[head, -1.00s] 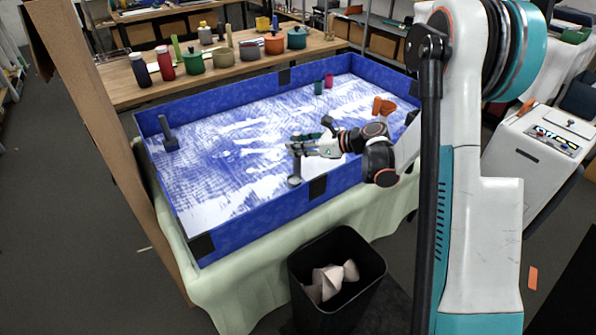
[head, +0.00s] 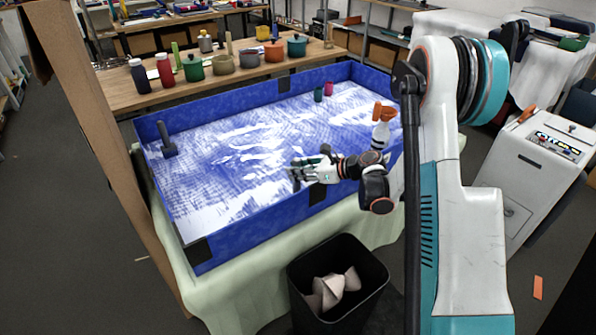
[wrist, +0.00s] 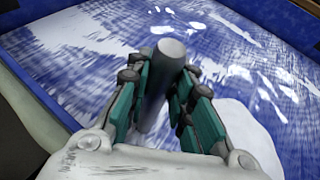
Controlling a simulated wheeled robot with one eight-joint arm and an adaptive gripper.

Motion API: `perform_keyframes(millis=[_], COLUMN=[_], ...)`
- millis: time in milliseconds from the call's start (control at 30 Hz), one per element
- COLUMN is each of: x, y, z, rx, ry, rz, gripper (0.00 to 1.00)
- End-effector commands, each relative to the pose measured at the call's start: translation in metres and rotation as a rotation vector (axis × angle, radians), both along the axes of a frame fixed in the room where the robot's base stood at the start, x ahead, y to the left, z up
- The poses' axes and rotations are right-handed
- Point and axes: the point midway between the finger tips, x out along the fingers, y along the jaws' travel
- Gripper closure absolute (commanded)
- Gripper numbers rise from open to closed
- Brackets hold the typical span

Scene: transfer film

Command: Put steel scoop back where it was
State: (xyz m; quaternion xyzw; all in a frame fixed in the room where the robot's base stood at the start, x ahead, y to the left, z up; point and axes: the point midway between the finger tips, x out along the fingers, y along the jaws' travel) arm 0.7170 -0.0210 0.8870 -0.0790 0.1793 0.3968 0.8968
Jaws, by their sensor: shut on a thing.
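The steel scoop's grey cylindrical handle (wrist: 160,85) stands between the fingers in the wrist view. My gripper (wrist: 160,105) is shut on this handle. In the head view my gripper (head: 301,170) is over the near part of the blue-walled tray (head: 255,225), close to its front wall. The scoop's bowl is not clearly visible there, and I cannot tell whether it touches the tray floor. The tray floor is white with blue streaks.
A grey upright tool (head: 166,140) stands at the tray's left. A black bin (head: 338,285) stands in front. The tray's middle is clear.

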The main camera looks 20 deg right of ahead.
Motion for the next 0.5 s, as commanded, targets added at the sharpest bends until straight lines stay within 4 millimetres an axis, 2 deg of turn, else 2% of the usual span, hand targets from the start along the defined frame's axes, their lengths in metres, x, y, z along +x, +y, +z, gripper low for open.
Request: perform_keyframes(millis=[33,67,100,133,500], x=[0.0000,0.0000,0.0000,0.0000,0.0000], y=[0.0000,0.0000,0.0000,0.0000,0.0000], z=[-0.0027,-0.0018,-0.0014,-0.0013,0.0009], rx=[0.000,0.000,0.000,0.000,0.000], ry=[0.000,0.000,0.000,0.000,0.000], rz=[0.000,0.000,0.000,0.000,0.000], gripper=[1.00,0.72,0.63,0.59,0.59])
